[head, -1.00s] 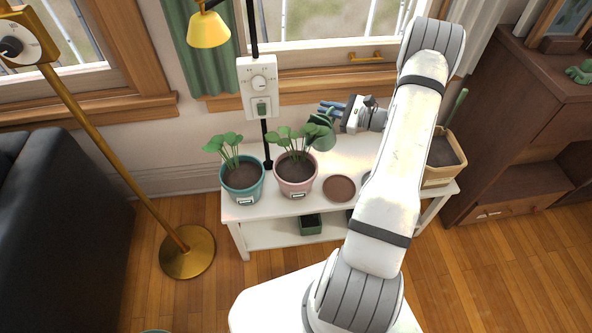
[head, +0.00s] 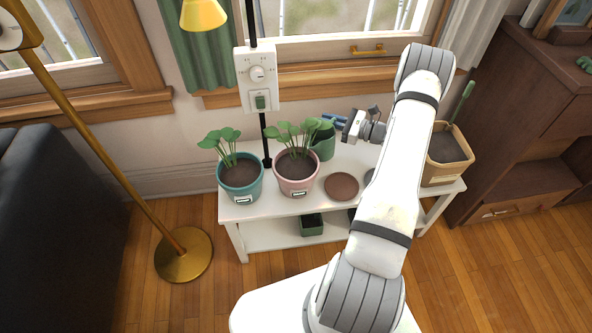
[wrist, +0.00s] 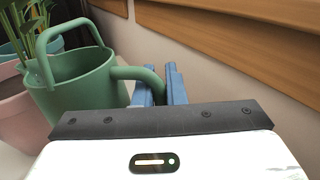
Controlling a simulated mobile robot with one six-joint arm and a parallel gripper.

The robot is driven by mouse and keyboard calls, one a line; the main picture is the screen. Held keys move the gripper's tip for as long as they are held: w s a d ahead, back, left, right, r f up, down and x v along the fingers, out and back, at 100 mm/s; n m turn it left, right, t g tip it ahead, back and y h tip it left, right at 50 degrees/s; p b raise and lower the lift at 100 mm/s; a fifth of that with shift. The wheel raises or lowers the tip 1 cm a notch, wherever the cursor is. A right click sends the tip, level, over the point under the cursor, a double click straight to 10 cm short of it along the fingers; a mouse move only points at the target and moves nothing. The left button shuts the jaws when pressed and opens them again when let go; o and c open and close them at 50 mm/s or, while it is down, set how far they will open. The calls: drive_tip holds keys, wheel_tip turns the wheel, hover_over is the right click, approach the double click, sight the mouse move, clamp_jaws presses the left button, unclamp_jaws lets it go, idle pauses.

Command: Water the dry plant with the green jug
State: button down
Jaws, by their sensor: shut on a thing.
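The green jug (head: 325,146) stands upright just behind and right of the pink pot, at or just above the white bench; I cannot tell if it touches. It fills the left of the wrist view (wrist: 85,88). My gripper (head: 336,121) comes from the right, its blue fingers (wrist: 161,87) shut on the jug's side handle. The pink pot (head: 296,186) and the teal pot (head: 241,190) each hold a leafy green plant in brown soil. I cannot tell by the soil which is dry. The jug's inside is hidden from the head view.
A round brown saucer (head: 341,187) lies on the white bench (head: 270,206) right of the pink pot. A tan planter box (head: 447,158) stands at its right end. A black pole with a dial box (head: 257,78) rises behind the pots. A brass lamp (head: 183,254) stands left.

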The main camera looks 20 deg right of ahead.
drive_tip(key=shift+w+d+f+m+b, duration=0.1)
drive_tip(key=shift+f+m+b, duration=0.1)
drive_tip(key=shift+f, duration=0.25)
drive_tip(key=shift+w+d+f+m+b, duration=0.1)
drive_tip(key=shift+f+m+b, duration=0.1)
drive_tip(key=shift+f, duration=0.25)
idle(1.5)
drive_tip(key=shift+r, duration=0.1)
drive_tip(key=shift+r+p, duration=1.7)
drive_tip(key=shift+r, duration=0.75)
